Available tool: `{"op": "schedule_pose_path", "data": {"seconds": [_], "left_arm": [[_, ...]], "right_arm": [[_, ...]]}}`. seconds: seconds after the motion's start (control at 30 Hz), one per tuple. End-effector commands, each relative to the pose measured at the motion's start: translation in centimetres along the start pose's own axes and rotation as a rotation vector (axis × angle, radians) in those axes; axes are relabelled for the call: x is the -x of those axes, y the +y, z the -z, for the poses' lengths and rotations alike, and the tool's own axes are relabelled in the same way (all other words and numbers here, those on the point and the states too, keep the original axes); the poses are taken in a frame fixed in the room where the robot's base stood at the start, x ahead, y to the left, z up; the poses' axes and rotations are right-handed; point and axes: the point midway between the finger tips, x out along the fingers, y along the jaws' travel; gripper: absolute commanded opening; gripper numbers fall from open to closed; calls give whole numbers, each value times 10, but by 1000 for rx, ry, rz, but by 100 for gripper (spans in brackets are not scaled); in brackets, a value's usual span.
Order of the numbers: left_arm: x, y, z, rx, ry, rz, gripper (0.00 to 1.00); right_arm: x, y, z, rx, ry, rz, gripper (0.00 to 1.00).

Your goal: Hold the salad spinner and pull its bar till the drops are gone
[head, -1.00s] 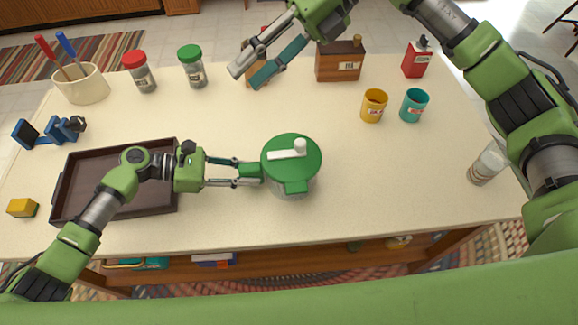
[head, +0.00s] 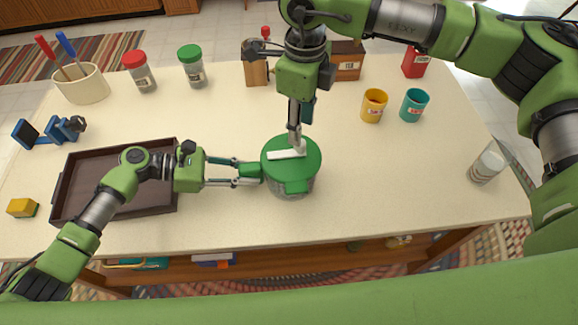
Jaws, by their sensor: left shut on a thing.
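The salad spinner (head: 306,167) stands on the table, with a green lid, a clear bowl below and a green tab at its front. A white bar (head: 285,154) lies across the lid top. My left gripper (head: 250,173) comes in from the left and is shut on the spinner's left side. My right gripper (head: 297,140) points down from above, with its fingertips at the right end of the bar, where they hide the bar's knob. Its fingers are seen nearly edge-on, so I cannot tell whether they are closed on the knob. Drops are too small to make out.
A dark tray (head: 65,195) lies under my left arm. A yellow cup (head: 374,105) and a teal cup (head: 414,105) stand to the right, a glass jar (head: 487,163) near the right edge. Shakers, a utensil crock (head: 82,86) and wooden boxes line the back. The table front right is clear.

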Motion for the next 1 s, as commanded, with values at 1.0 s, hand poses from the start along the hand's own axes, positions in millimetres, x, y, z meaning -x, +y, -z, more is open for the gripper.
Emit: {"op": "schedule_pose_path", "data": {"seconds": [1.0], "left_arm": [[-1,0,0,1,0,1,3]], "right_arm": [[-54,0,-1,-1,-2,-1,3]]}}
